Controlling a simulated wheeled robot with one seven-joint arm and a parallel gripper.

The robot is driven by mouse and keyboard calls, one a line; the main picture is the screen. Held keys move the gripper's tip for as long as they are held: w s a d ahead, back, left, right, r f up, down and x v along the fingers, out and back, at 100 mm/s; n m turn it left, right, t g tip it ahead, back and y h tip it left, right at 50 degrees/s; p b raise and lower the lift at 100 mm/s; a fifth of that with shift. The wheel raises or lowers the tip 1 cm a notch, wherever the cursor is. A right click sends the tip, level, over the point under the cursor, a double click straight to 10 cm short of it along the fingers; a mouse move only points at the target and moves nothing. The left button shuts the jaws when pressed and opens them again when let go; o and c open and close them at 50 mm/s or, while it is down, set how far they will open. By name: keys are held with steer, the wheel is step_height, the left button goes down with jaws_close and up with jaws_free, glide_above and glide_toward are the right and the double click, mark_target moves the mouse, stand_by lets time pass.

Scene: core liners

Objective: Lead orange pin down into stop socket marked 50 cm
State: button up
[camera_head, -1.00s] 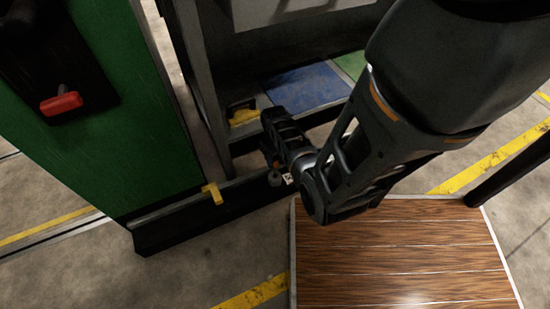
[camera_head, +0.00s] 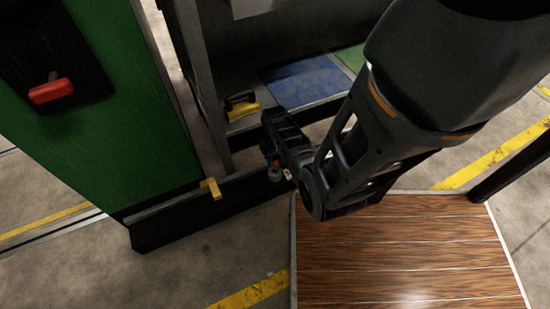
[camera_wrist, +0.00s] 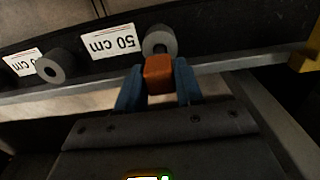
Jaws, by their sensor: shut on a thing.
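The orange pin (camera_wrist: 159,75) is held between the blue fingers of my gripper (camera_wrist: 158,84) in the wrist view. Its block end faces the camera, and its lower part is hidden. Just beyond it is a grey round socket (camera_wrist: 161,40) on the dark rail, partly covered by the pin. Whether they touch, I cannot tell. An upside-down label reading 50 cm (camera_wrist: 107,42) is left of this socket. A second grey socket (camera_wrist: 54,68) lies farther left, partly covering another label (camera_wrist: 22,62). In the head view the gripper (camera_head: 273,160) is small and dark by the rail.
The dark rail (camera_head: 160,232) runs along the frame's foot, with a yellow bracket (camera_head: 212,190) on it. A green panel with a red handle (camera_head: 51,91) stands left. A slatted wooden platform (camera_head: 400,250) lies at the lower right. A yellow-and-black item (camera_head: 242,108) sits behind the rail.

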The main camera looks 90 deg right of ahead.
steer(key=shift+f+b, duration=0.6)
steer(key=shift+f, duration=0.3)
steer(key=shift+f, duration=0.1)
steer(key=o, duration=1.2)
steer(key=shift+c, duration=0.2)
steer(key=shift+r+p, duration=2)
steer(key=shift+r, duration=1.95)
